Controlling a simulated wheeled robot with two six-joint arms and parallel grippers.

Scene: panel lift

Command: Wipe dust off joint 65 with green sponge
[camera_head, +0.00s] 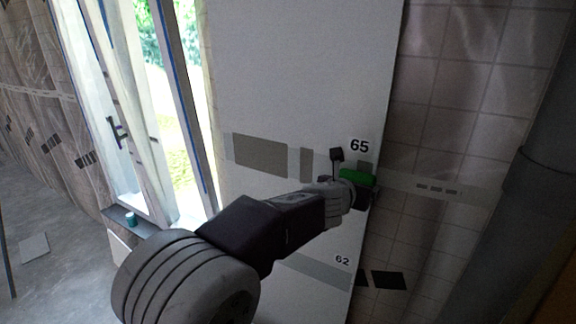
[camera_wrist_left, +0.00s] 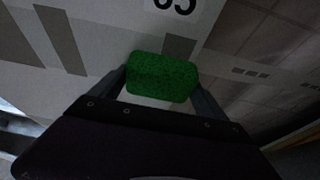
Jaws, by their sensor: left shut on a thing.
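The green sponge (camera_head: 356,177) is held at the end of my left arm, in front of the panel just below the black number 65 (camera_head: 359,146). In the left wrist view the sponge (camera_wrist_left: 162,77) sits between the two dark fingers of my left gripper (camera_wrist_left: 163,92), which is shut on it. A grey strip of the joint (camera_wrist_left: 180,47) shows just above the sponge, below the partly cut-off number. I cannot tell whether the sponge touches the panel. My right gripper is not in view.
The white panel (camera_head: 300,70) carries grey strips and a lower number 62 (camera_head: 342,260). A tiled wall (camera_head: 470,90) and a large grey pipe (camera_head: 545,150) stand to the right. A bright window (camera_head: 165,100) is at the left, with open floor (camera_head: 50,250) below.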

